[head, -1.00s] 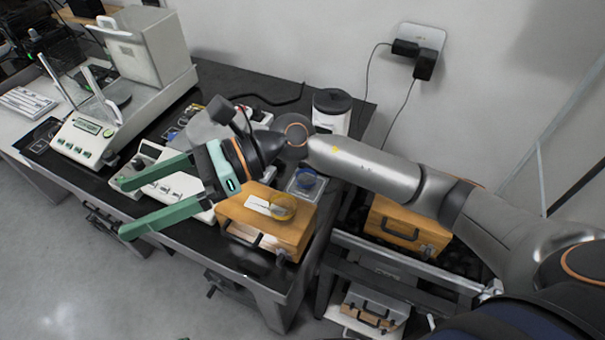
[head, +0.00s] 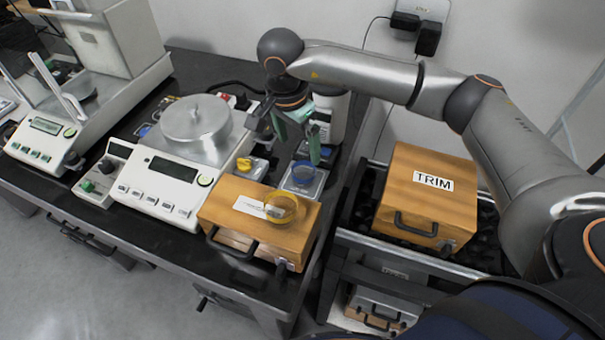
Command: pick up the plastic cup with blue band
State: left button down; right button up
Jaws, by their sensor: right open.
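The clear plastic cup with the blue band (head: 303,171) stands on a small grey tray (head: 291,188) near the right end of the black table. My right gripper (head: 299,146), with green fingers, points down just above and behind the cup in the picture. It is open, and its fingers appear apart from the cup. The gap between the fingers is partly hard to see from this angle. My left gripper is not in view.
A cup with a yellow band (head: 281,208) stands on a wooden box (head: 225,207) in front. A yellow-knobbed weight (head: 244,164) sits left of the tray. A white balance (head: 160,193) stands farther left. A wooden TRIM box (head: 431,201) stands at right.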

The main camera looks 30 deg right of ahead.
aim_at(304, 166)
jog(key=f, duration=0.3)
jog(key=d+f, duration=0.1)
jog(key=f, duration=0.5)
jog(key=shift+w+d+p, duration=0.25)
jog(key=shift+d+p, duration=0.1)
jog(key=shift+p, duration=0.05)
jog(key=shift+c, duration=0.2)
jog(key=c, duration=1.5)
jog(key=shift+r, duration=0.15)
